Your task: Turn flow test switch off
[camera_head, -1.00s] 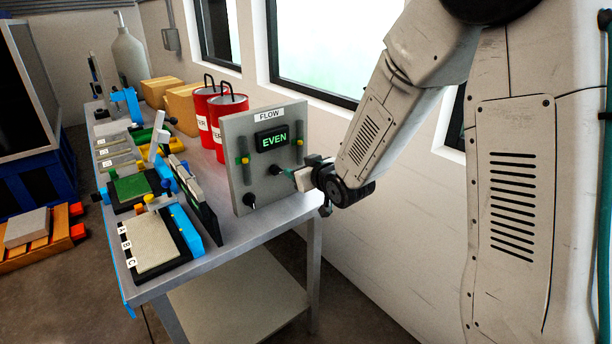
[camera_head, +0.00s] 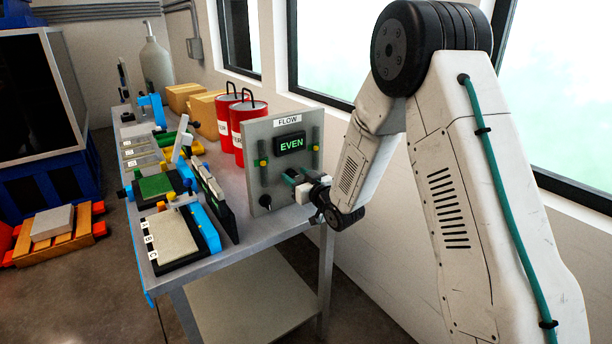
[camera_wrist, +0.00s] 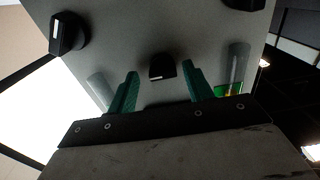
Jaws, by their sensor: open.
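The grey flow panel (camera_head: 262,150) stands upright on the bench, with a FLOW label and a screen (camera_head: 291,144) reading EVEN. A black knob (camera_head: 265,200) sits at its lower left. My gripper (camera_head: 293,180) is at the lower right of the panel's face. In the wrist view, my gripper's teal fingers (camera_wrist: 160,88) are open, and a small black switch knob (camera_wrist: 162,67) with a white mark shows in the gap between them. The fingers do not visibly touch it. Another black knob (camera_wrist: 68,33) is at upper left there. No label names either knob.
Two red canisters (camera_head: 250,115) stand behind the panel. Black trays, including a lettered one (camera_head: 172,238), and blue fixtures fill the bench (camera_head: 252,236) to the left. The wall with windows (camera_head: 330,45) is at the right. Two gauge tubes (camera_head: 316,143) flank the screen.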

